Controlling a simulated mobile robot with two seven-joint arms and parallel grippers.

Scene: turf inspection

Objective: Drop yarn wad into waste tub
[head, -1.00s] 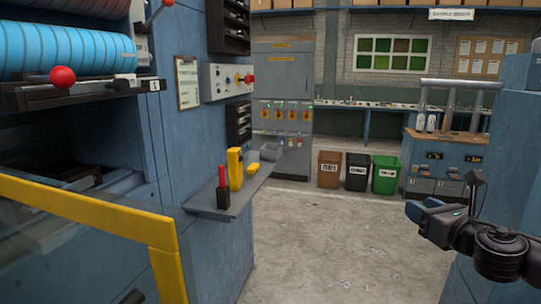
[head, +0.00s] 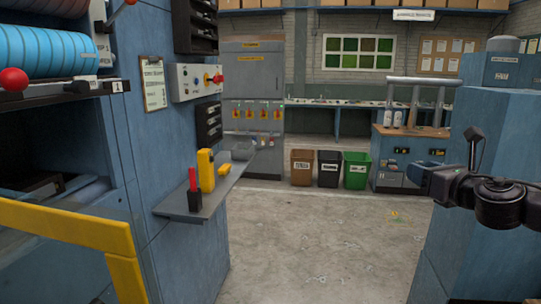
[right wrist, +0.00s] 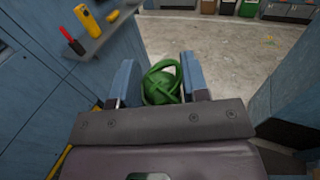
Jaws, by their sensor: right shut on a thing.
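A green yarn wad (right wrist: 162,84) of looped strands sits between the two blue fingers of my right gripper (right wrist: 161,80) in the right wrist view. Three bins stand at the back of the floor: a brown bin (head: 301,170), a black bin (head: 328,172) and a green bin (head: 356,173). Their labels are too small to read, so I cannot tell which is the waste tub. The gripper is well short of them. My left gripper is out of view.
A grey shelf (head: 205,200) juts from the blue machine at left, holding a yellow device (head: 206,170) and a red-handled tool (head: 193,190). A yellow rail (head: 70,228) is at lower left. A blue block (head: 490,220) stands at right. Open concrete floor (head: 310,235) lies between.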

